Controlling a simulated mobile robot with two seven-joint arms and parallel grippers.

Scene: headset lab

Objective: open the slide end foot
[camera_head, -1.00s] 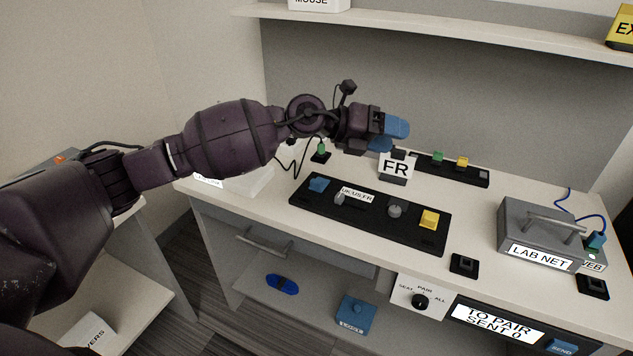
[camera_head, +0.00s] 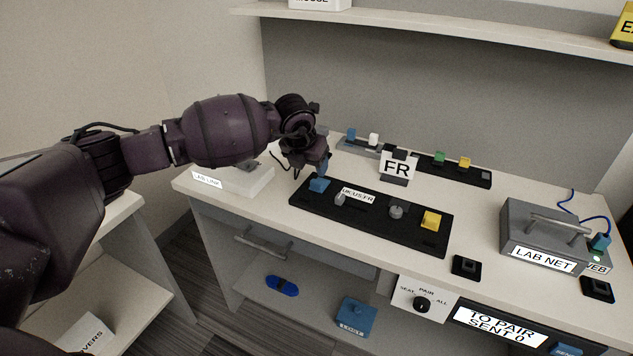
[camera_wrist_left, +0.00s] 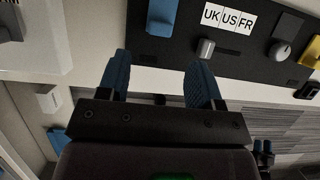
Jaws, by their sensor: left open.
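My left gripper (camera_head: 318,170) is turned downward over the left end of a long black panel (camera_head: 370,233) on the desk. In the wrist view its two blue fingers (camera_wrist_left: 158,80) are apart with nothing between them. The panel carries a blue block (camera_head: 319,185), a grey slider piece (camera_head: 340,198), a round grey knob (camera_head: 396,211), a yellow block (camera_head: 430,220) and a UK US FR label (camera_head: 358,196). The wrist view also shows the blue block (camera_wrist_left: 162,16) and slider piece (camera_wrist_left: 205,48) beyond the fingers. I cannot tell which part is the slide end foot. My right gripper is out of view.
An FR sign (camera_head: 397,167) stands behind the panel, beside a black strip (camera_head: 450,172) with coloured blocks. A white LAB LINK box (camera_head: 232,182) is left, a grey LAB NET box (camera_head: 535,235) right. A shelf (camera_head: 430,30) overhangs the back.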

